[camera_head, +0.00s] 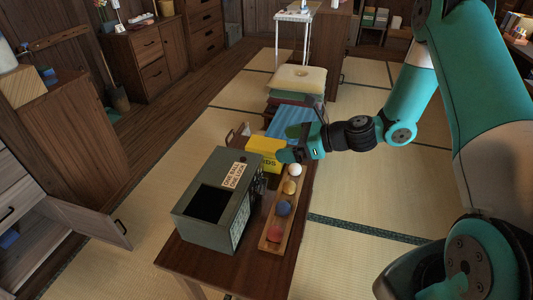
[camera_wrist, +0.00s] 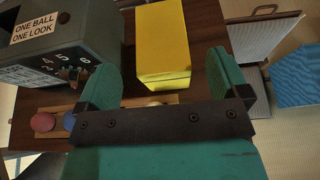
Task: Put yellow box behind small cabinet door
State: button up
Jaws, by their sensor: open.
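The yellow box (camera_head: 264,147) stands on the dark wooden table, behind the grey box with the dial. In the wrist view the yellow box (camera_wrist: 163,42) lies ahead, between the lines of my two green fingers. My gripper (camera_head: 286,156) is open and close beside the yellow box, on its right in the head view. In the wrist view no finger of my gripper (camera_wrist: 165,72) clearly touches it. The small cabinet (camera_head: 18,190) is at the left edge, with drawers above and a lower door (camera_head: 88,221) swung open. Its inside is only partly visible.
The grey box (camera_head: 212,203) labelled "ONE BALL ONE LOOK" stands on the table (camera_head: 192,263). A wooden rack (camera_head: 267,246) with several balls lies to its right. An open brown case (camera_head: 236,136) and a blue ribbed item (camera_head: 292,123) are behind. Tatami floor between cabinet and table is clear.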

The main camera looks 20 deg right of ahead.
aim_at(269, 144)
jog(key=x, duration=0.5)
jog(key=shift+w+a+p, duration=0.15)
jog(key=shift+w+p, duration=0.05)
jog(key=shift+p, duration=0.15)
jog(key=shift+r, duration=0.1)
jog(key=c, duration=1.2)
jog(key=shift+o, duration=0.2)
jog(key=shift+r, duration=0.1)
